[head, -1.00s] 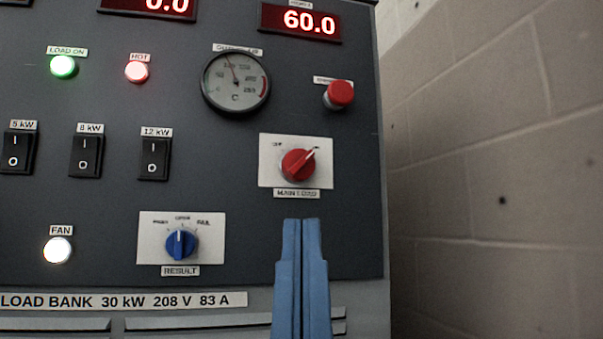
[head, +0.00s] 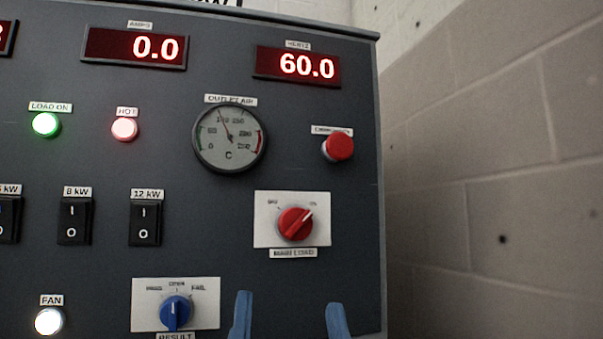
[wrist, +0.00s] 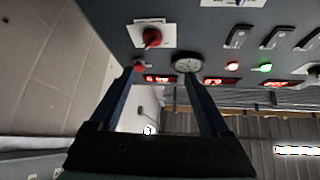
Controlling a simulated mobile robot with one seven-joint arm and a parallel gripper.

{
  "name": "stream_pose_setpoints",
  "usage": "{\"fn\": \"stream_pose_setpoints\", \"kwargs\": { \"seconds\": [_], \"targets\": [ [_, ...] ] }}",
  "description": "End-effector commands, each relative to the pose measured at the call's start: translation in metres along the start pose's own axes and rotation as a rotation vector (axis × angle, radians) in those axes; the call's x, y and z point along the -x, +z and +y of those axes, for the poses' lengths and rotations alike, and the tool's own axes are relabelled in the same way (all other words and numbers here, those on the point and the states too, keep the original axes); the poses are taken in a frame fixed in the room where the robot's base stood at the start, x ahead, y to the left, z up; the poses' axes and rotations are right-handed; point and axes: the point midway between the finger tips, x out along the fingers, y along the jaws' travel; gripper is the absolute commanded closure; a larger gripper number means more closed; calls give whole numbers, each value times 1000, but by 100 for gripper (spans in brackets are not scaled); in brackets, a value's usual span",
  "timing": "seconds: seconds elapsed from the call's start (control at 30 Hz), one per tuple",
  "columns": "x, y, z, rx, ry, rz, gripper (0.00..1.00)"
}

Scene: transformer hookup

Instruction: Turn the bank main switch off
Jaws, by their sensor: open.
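The bank main switch is a red rotary knob (head: 296,223) on a white plate on the dark panel. Its pointer line aims to the upper right, toward a small mark that looks like ON; the left mark is too blurred to read surely. My gripper (head: 290,318) is open, with its two blue fingers spread below the knob, apart from it in the picture. In the wrist view, which shows the panel upside down, the red knob (wrist: 152,37) lies beyond my open fingers (wrist: 158,78). Nothing is between the fingers.
A red emergency button (head: 339,146) juts out above the switch. A blue result knob (head: 176,311) is at lower left. A dial gauge (head: 229,137), rocker switches (head: 145,222) and lamps fill the left side. A block wall (head: 480,190) stands right of the panel.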

Motion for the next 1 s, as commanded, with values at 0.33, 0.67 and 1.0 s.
{"fn": "stream_pose_setpoints", "kwargs": {
  "seconds": [0.33,0.67,1.0],
  "targets": [
    [-48,0,5,-435,25,-226,17],
    [-63,-2,11,-870,126,-386,17],
    [-63,-21,16,-1330,300,-480,17]
  ]
}}
